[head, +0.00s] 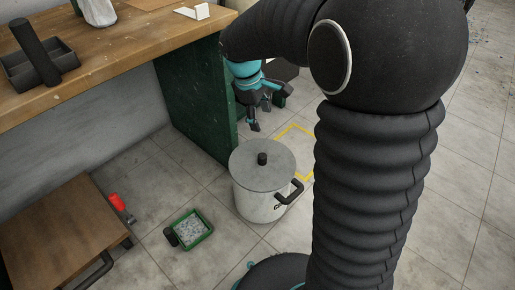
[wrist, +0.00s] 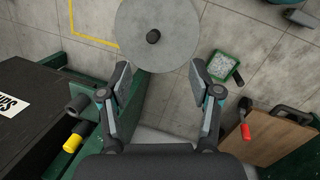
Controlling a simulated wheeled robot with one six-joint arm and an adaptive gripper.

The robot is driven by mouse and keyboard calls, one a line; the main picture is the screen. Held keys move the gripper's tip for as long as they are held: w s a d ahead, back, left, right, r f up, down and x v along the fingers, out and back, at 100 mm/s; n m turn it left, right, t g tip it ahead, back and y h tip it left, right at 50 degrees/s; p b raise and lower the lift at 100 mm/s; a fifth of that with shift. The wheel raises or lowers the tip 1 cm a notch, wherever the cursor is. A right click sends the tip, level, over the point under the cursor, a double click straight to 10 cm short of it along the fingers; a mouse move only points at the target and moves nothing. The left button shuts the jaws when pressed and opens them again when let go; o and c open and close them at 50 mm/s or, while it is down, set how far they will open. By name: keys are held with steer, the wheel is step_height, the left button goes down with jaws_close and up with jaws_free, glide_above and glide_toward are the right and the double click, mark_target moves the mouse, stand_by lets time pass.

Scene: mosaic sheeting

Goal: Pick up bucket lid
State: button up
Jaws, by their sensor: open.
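The bucket lid (head: 268,157) is a round grey disc with a black knob (head: 262,158) at its centre. It lies on a pale bucket (head: 258,200) with a black side handle, standing on the floor. In the wrist view the lid (wrist: 150,50) is at the top centre, its knob (wrist: 153,36) beyond my fingertips. My gripper (head: 262,113) is open and empty, above and behind the bucket in the head view. In the wrist view the gripper (wrist: 161,78) has its two fingers spread apart, and the lid's near edge shows between them. No contact with the lid is visible.
A green workbench panel (head: 205,95) stands close to the left of my gripper. A green tray (head: 188,230) of small bits sits on the floor left of the bucket. Yellow tape (head: 310,165) marks the floor.

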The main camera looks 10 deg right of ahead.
mark_target(261, 154)
steer(key=w+a+f+n+g+h+b, duration=0.25)
steer(key=w+f+n, duration=0.4)
steer(key=f, duration=0.65)
steer(key=shift+m+t+y, duration=0.35)
steer(key=shift+m+t, duration=0.1)
steer(key=shift+m, duration=0.3)
steer(key=d+f, duration=0.1)
steer(key=f, duration=0.1)
steer(key=w+f, duration=0.1)
steer(key=f, duration=0.2)
steer(key=d+f, duration=0.1)
steer(key=f, duration=0.2)
steer(key=shift+w+d, duration=0.15)
steer(key=shift+d, duration=0.15)
steer(key=shift+b+x, duration=0.85)
steer(key=shift+x, duration=2.1)
steer(key=shift+d+r, duration=0.1)
steer(key=shift+d, duration=0.05)
jaws_close()
